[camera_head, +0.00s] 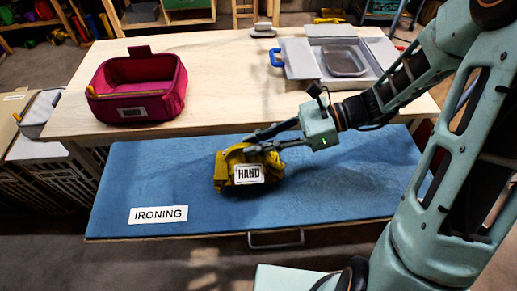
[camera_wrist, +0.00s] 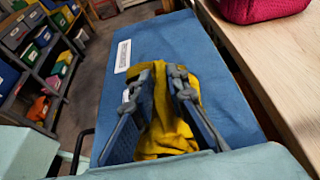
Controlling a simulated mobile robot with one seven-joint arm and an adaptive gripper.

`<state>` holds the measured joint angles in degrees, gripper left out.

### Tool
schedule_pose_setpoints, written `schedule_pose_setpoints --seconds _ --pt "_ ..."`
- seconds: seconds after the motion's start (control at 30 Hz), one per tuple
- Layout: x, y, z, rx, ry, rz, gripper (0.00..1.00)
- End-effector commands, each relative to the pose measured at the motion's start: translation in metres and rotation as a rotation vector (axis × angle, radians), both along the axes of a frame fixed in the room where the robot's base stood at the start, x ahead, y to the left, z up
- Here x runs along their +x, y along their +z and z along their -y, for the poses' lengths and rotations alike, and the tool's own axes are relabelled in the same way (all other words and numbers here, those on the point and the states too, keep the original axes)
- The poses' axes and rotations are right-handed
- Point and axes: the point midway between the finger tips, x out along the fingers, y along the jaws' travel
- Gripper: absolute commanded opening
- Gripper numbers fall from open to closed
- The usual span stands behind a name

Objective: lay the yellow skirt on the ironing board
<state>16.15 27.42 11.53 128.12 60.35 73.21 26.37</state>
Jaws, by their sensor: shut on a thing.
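The yellow skirt (camera_head: 228,168) is a bunched cloth with a white tag reading HAND, over the middle of the blue ironing board (camera_head: 340,185). My gripper (camera_head: 248,144) comes in from the right and is shut on the skirt's upper part. In the wrist view the skirt (camera_wrist: 165,135) shows between and below the two fingers, with the blue board (camera_wrist: 185,45) beneath it. The skirt looks to be at or just above the board; I cannot tell whether it rests fully on it. The board carries a white label reading IRONING (camera_head: 158,215).
A wooden table (camera_head: 215,75) stands directly behind the board. On it are a magenta fabric basket (camera_head: 137,85) and a white open box (camera_head: 300,58) with a grey tray (camera_head: 344,61). The board is clear on both sides of the skirt. A metal handle (camera_head: 275,241) is at its front edge.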

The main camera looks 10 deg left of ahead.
Motion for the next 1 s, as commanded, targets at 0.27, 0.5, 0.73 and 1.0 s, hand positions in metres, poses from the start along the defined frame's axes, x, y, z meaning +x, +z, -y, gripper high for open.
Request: schedule_pose_setpoints --seconds 0.27,0.5,0.73,1.0 --pt "-0.003 -0.022 -0.002 0.002 0.000 -0.001 0.00" --pt "-0.003 -0.022 -0.002 0.002 0.000 -0.001 0.00" --pt "-0.002 -0.024 -0.002 0.000 -0.001 -0.001 0.29" --pt "-0.002 -0.024 -0.002 0.000 -0.001 -0.001 0.31"
